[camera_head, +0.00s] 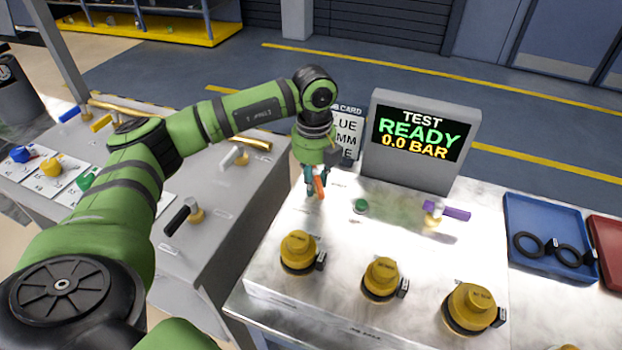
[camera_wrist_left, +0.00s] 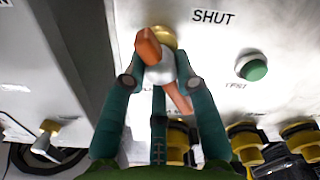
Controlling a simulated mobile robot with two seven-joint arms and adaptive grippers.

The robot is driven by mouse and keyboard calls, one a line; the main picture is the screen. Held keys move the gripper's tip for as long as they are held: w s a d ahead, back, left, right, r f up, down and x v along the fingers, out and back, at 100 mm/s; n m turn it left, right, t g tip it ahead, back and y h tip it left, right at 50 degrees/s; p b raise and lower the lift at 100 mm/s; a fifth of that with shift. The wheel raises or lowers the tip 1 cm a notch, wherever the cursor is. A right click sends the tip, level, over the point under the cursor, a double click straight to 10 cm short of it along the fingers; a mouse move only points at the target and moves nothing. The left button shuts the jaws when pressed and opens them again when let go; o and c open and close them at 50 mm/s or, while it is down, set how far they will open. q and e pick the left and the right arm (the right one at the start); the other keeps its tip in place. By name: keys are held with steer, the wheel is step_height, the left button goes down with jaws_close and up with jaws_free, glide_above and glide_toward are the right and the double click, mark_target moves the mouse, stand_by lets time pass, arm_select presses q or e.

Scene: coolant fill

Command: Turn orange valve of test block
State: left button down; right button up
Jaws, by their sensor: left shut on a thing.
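The orange valve (camera_head: 319,188) is on the top of the test block (camera_head: 335,222), left of the green button (camera_head: 361,206). In the left wrist view the orange handle (camera_wrist_left: 148,47) slants from upper left to lower right over a brass base, with "SHUT" printed to its right. My left gripper (camera_head: 314,181) reaches down from above and is shut on the valve. In the left wrist view its teal fingers (camera_wrist_left: 160,80) sit on both sides of the pale hub and partly hide the handle. My right gripper is not in view.
A grey screen (camera_head: 423,135) behind the valve reads "TEST READY 0.0 BAR". A purple-handled valve (camera_head: 447,210) stands to the right. Several yellow caps (camera_head: 381,277) line the block's front. A blue tray (camera_head: 527,215) with black rings lies right. Another bench (camera_head: 215,225) stands left.

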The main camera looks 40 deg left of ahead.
arm_select(q)
steer(key=n, duration=0.1)
steer(key=d+n, duration=0.1)
steer(key=n, duration=0.1)
steer(key=shift+w+f+n, duration=0.1)
steer(key=shift+n, duration=0.2)
steer(key=n, duration=0.2)
steer(key=shift+w+n, duration=0.15)
steer(key=shift+n, duration=0.25)
steer(key=n, duration=0.4)
steer(key=shift+w+d, duration=0.15)
steer(key=shift+w, duration=0.15)
steer(key=shift+n, duration=0.4)
steer(key=shift+w+r, duration=0.15)
steer(key=shift+r, duration=0.05)
steer(key=c, duration=1.1)
jaws_free()
steer(key=shift+o, duration=0.2)
steer(key=shift+w, duration=0.1)
steer(key=shift+f, duration=0.1)
